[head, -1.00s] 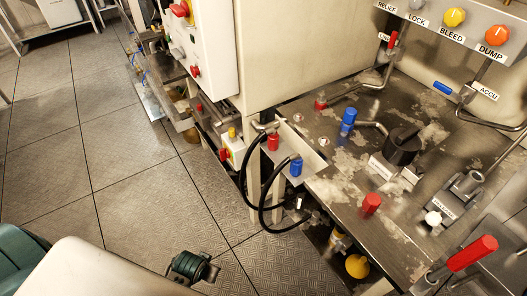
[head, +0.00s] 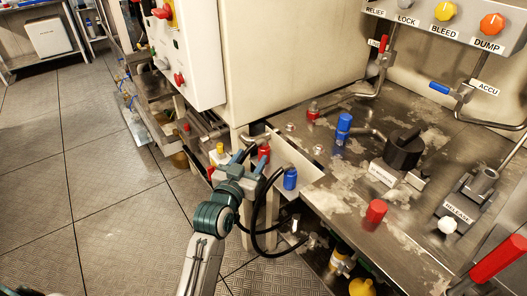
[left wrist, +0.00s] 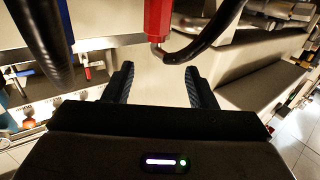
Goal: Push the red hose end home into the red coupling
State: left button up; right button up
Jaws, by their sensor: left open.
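The red hose end (head: 264,152) sits at the near-left edge of the bench, beside the blue hose end (head: 290,178). Black hoses loop down below them. A small red fitting on the steel bench (head: 313,112), at the foot of a pipe, looks like the red coupling. My left gripper (head: 256,166) is at the red hose end. In the left wrist view the fingers (left wrist: 160,85) are spread and empty. The red hose end (left wrist: 158,20) shows just beyond the gap between them, with a black hose at its metal stub. My right gripper is out of view.
A blue fitting (head: 344,125) stands on the bench beside the red one. A black knob (head: 403,148), a red cylinder (head: 376,210) and a red-handled lever (head: 498,259) are farther right. A white control box (head: 185,50) overhangs at left. The floor at left is clear.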

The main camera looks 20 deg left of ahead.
aim_at(261, 141)
pick_arm(q)
jog(key=w, duration=0.9)
jog(key=shift+d+f, duration=0.15)
jog(key=shift+d, duration=0.05)
jog(key=shift+s, duration=0.1)
grip_shut()
